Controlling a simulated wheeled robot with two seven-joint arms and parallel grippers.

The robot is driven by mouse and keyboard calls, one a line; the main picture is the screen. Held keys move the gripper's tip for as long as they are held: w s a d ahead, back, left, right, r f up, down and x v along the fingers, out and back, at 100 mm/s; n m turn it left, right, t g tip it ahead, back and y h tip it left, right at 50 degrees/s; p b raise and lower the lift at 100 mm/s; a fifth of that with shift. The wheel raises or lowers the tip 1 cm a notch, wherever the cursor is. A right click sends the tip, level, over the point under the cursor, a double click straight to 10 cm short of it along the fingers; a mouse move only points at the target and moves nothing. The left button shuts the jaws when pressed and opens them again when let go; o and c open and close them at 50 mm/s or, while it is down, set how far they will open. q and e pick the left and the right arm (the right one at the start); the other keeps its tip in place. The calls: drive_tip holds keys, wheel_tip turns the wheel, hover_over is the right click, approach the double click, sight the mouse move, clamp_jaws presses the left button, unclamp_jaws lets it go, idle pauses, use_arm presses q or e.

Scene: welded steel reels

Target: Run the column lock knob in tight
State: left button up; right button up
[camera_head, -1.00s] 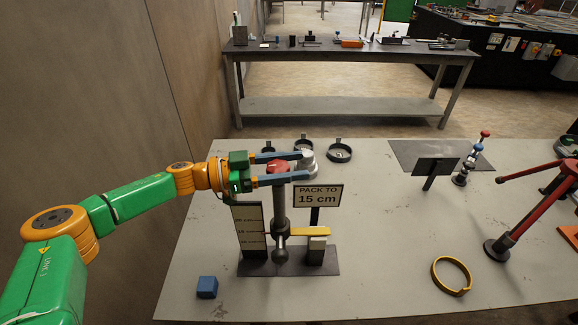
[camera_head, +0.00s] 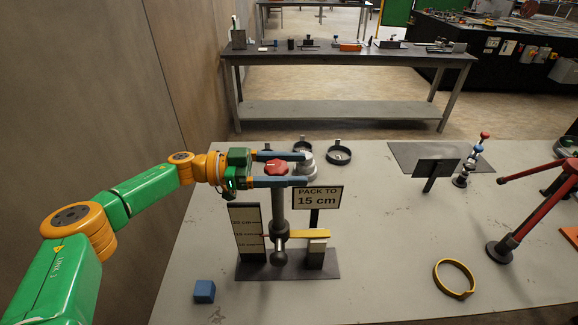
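The red column lock knob (camera_head: 276,167) sits on top of the grey column (camera_head: 279,204) of a small stand. My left gripper (camera_head: 303,168) is at the knob's height, its two blue-grey fingers spread open. One finger lies on the far side of the knob and one on the near side. I cannot tell whether either finger touches it. A grey cylindrical part (camera_head: 306,163) shows by the fingertips. A yellow arm (camera_head: 309,234) sticks out from the column beside a scale board (camera_head: 248,229). A sign (camera_head: 318,198) reads "PACK TO 15 cm". My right gripper is not in view.
A blue cube (camera_head: 204,291) lies at the front left of the table. A yellow ring (camera_head: 455,278) and a red-armed stand (camera_head: 521,215) are at the right. Dark rings (camera_head: 339,155) lie behind the stand.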

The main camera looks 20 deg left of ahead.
use_arm(q)
drive_tip(key=shift+o, duration=0.6)
drive_tip(key=shift+w+d, duration=0.1)
drive_tip(key=shift+d, duration=0.15)
drive_tip(key=b+v, duration=0.3)
drive_tip(key=v, duration=0.4)
drive_tip(key=shift+b, duration=0.35)
drive_tip(key=shift+a, duration=0.1)
